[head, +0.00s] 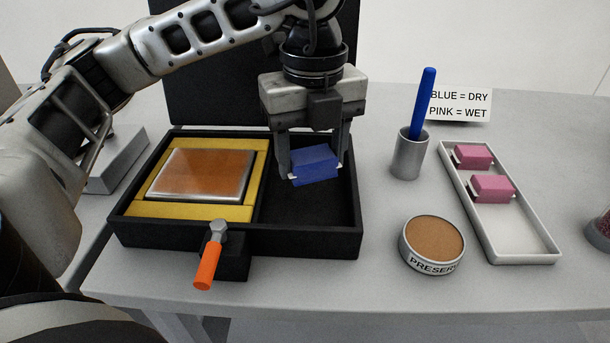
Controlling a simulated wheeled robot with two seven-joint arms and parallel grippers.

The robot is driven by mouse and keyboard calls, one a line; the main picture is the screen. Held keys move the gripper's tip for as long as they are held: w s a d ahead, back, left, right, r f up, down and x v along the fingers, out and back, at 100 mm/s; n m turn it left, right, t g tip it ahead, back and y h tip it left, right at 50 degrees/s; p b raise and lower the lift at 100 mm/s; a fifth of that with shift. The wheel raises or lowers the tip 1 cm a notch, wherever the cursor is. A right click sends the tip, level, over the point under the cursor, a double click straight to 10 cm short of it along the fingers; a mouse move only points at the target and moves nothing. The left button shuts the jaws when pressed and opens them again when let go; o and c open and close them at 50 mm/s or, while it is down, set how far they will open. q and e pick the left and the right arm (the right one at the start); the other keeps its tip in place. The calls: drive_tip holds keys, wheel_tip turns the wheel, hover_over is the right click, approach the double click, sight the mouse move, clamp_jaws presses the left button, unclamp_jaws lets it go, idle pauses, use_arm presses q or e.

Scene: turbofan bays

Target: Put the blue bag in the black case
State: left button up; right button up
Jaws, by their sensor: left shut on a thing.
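The blue bag (315,167) is a small blue packet with white ends. My left gripper (313,172) points down and is shut on it, with one finger at each side. The black case (190,240) stands open on the table with its lid upright at the back. The bag is over or inside the case's right compartment; I cannot tell if it touches the floor. The left compartment holds yellow foam around a metal-framed orange-brown plate (202,174). My right gripper is not in view.
A white tray (514,259) with two pink bags (491,188), a metal cup (409,156) with a blue stick, a round tin (432,247) and a sign (459,105) stand right of the case. An orange-handled tool (208,264) is at the case's front.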

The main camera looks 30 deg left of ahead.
sight(305, 195)
use_arm(q)
drive_tip(key=shift+w+a+f, duration=0.3)
drive_tip(key=shift+a+f, duration=0.05)
drive_tip(key=shift+f, duration=0.2)
drive_tip(key=shift+w+a+f, duration=0.3)
drive_tip(key=shift+a+f, duration=0.05)
drive_tip(key=shift+f, duration=0.2)
drive_tip(key=f, duration=0.2)
drive_tip(key=a+f, duration=0.1)
drive_tip(key=shift+w+a+f, duration=0.1)
drive_tip(key=shift+w+f, duration=0.2)
drive_tip(key=shift+w, duration=0.1)
drive_tip(key=shift+f, duration=0.55)
drive_tip(key=shift+f, duration=0.25)
drive_tip(key=o, duration=1)
drive_tip(key=shift+r, duration=0.1)
